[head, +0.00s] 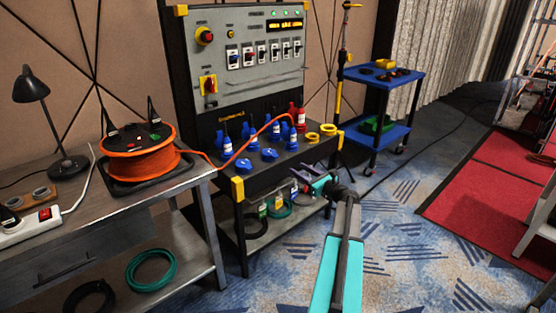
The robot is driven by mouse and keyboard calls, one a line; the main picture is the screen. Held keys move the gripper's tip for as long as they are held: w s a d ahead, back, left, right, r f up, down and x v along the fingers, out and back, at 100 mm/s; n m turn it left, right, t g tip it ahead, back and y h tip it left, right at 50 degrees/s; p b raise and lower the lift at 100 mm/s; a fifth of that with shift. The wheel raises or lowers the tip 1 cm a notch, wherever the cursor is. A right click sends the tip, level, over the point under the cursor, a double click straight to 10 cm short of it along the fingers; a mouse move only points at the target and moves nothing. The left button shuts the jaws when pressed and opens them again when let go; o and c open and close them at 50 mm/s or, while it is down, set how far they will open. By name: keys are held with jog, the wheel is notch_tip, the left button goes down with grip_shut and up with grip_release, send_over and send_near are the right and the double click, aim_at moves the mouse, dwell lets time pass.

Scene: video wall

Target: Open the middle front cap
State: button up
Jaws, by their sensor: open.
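A power distribution cabinet (250,60) has a lower shelf-like ledge with blue and red sockets. Low blue caps sit along its front: the left one (243,165), the middle front cap (269,155), which looks shut, and the right one (291,146). Blue plugs (277,131) stand upright behind them. My gripper (303,177) is at the front right of the ledge, lower than the caps and apart from them. Its jaws are open, small and dark against the cabinet, with nothing seen between them.
An orange cable runs from a reel (138,155) on the left bench (90,225) across the ledge to a plug at the back. Yellow rings (328,129) lie at the ledge's right end. A blue cart (378,80) stands behind.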

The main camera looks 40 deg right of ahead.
aim_at(277, 157)
jog(key=w, duration=0.9)
jog(key=w+d, duration=0.1)
jog(key=w, duration=0.3)
jog(key=shift+w+b, duration=0.3)
jog(key=shift+b, duration=0.05)
jog(key=shift+c, duration=0.5)
grip_shut()
jog(key=shift+a, duration=0.15)
jog(key=shift+w, duration=0.1)
